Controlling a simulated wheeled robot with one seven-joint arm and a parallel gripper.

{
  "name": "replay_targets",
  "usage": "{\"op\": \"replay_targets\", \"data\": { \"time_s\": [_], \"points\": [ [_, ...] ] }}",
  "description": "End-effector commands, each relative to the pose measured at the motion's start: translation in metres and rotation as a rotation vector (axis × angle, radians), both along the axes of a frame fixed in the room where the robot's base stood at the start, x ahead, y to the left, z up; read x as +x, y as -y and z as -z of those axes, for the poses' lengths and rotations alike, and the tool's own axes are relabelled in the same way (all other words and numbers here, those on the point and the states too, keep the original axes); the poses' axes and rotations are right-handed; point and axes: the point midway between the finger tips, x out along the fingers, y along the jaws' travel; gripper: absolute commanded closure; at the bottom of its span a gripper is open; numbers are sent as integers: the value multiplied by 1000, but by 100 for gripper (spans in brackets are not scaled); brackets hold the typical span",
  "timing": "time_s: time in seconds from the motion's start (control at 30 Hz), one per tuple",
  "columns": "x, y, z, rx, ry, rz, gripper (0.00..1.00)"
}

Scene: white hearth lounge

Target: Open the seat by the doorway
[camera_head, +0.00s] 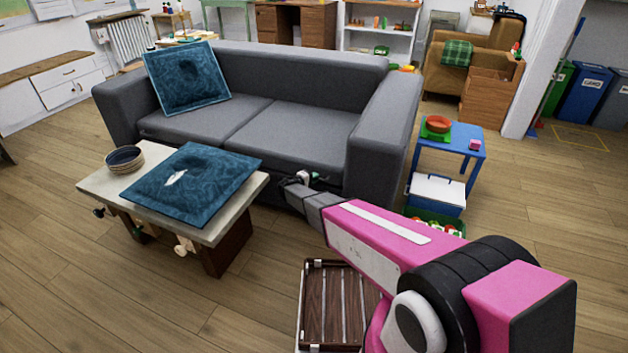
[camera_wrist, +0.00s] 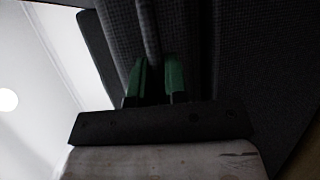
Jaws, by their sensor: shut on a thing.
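The grey sofa has two seats side by side. Its right seat (camera_head: 290,135) is the one nearer the doorway on the right, and lies flat beside the left seat (camera_head: 205,118). My gripper (camera_head: 301,180) is low at the front edge of the right seat. In the wrist view the green fingers of my gripper (camera_wrist: 163,80) are shut on a narrow ridge of the seat's dark grey fabric (camera_wrist: 150,35). My arm reaches in from the lower right. The exact grip is hidden in the head view.
A low table (camera_head: 100,187) with a blue cushion (camera_head: 215,165) and bowls (camera_head: 125,158) stands left of my gripper. Another blue cushion (camera_head: 165,80) leans on the sofa. A blue side table (camera_head: 465,140) stands right. A slatted wooden piece (camera_head: 318,310) lies below my arm.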

Motion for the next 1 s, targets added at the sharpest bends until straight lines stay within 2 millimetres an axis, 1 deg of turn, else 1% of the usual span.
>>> {"op": "replay_targets", "data": {
  "time_s": [0.17,0.27,0.63,1.0],
  "points": [
    [-3,0,-26,12,-28,0,100],
    [-4,1,-47,23,-56,0,100],
    [3,2,-146,74,-196,2,100],
    [24,9,-247,128,-344,2,100]
  ]
}}
